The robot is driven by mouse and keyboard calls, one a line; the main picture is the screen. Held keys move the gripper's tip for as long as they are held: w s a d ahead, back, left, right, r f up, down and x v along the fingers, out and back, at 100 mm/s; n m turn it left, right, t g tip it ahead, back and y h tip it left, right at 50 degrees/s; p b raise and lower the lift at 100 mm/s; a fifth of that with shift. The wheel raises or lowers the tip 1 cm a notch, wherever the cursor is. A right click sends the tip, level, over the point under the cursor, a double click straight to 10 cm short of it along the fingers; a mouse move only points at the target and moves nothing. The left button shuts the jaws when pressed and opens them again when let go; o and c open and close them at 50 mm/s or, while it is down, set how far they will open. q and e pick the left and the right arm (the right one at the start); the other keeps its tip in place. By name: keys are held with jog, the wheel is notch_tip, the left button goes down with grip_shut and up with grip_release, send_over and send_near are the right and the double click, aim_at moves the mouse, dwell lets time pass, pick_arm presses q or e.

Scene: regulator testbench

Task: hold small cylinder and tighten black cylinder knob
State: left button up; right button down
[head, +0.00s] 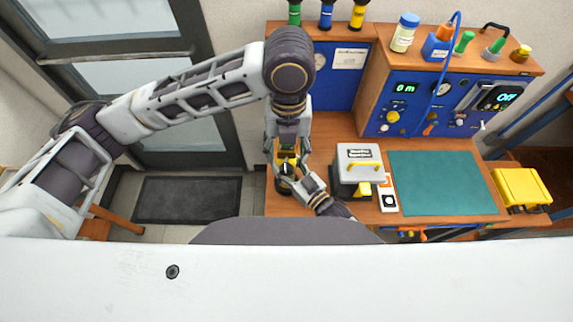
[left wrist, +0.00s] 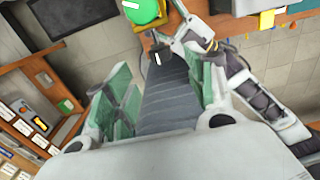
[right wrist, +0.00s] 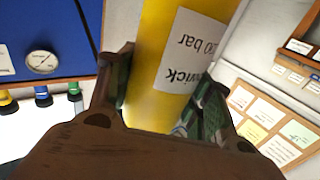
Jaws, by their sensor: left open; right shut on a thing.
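A yellow cylinder (right wrist: 180,60) with a white label reading "bar" fills the middle of the right wrist view. My right gripper (right wrist: 165,100) is shut on it, with a finger on each side. In the head view my right gripper (head: 304,181) reaches in from below at the bench's left end. My left gripper (head: 288,150) points down just above a small black and yellow part there.
A grey box with a yellow handle (head: 358,165) stands right of the grippers, beside a green mat (head: 440,185). A blue instrument panel (head: 415,115) stands behind. Coloured bottles stand on the shelf, and a yellow case (head: 522,187) is at far right.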

aim_at(292, 168)
pick_arm(q)
jog(key=shift+f, duration=4.15)
jog(key=shift+c, duration=0.3)
jog(key=c, duration=1)
jog(key=shift+d+y, duration=0.1)
jog(key=shift+y, duration=0.7)
jog(key=shift+s+d+f+y, duration=0.1)
jog(key=shift+d+y, duration=0.1)
jog(key=shift+y, duration=0.95)
jog(key=shift+d+f+y, duration=0.1)
jog(key=shift+d+y, duration=0.05)
jog(key=shift+y, duration=1)
jog(key=shift+s+d+f+y, duration=0.1)
jog(key=shift+y, duration=1.05)
jog(key=shift+d+f+y, duration=0.1)
jog(key=shift+y, duration=1.65)
